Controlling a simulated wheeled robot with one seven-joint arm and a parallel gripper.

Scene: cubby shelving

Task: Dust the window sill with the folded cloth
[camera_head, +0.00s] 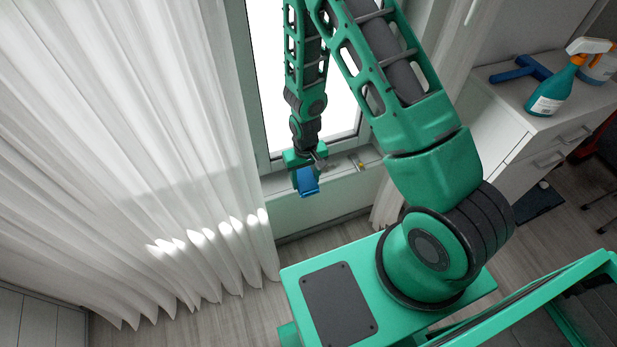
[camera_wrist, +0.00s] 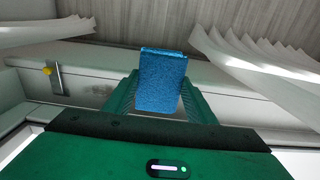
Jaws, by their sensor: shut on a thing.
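The folded cloth (camera_head: 308,182) is blue. My gripper (camera_head: 304,170) is shut on it in front of the window, at the sill. In the wrist view the cloth (camera_wrist: 162,80) stands out between the two green fingers of my gripper (camera_wrist: 160,98). The window sill (camera_head: 340,167) is a pale ledge below the window, partly hidden behind my gripper and arm. In the wrist view a pale ledge (camera_wrist: 95,82) runs across behind the cloth. I cannot tell whether the cloth touches the sill.
White curtains (camera_head: 120,130) hang at the left, and another curtain (camera_head: 392,195) hangs right of the window. A white cabinet (camera_head: 520,125) at the right holds a spray bottle (camera_head: 553,90) and a blue squeegee-like tool (camera_head: 522,70). A small yellow-tipped fitting (camera_head: 361,166) is by the sill.

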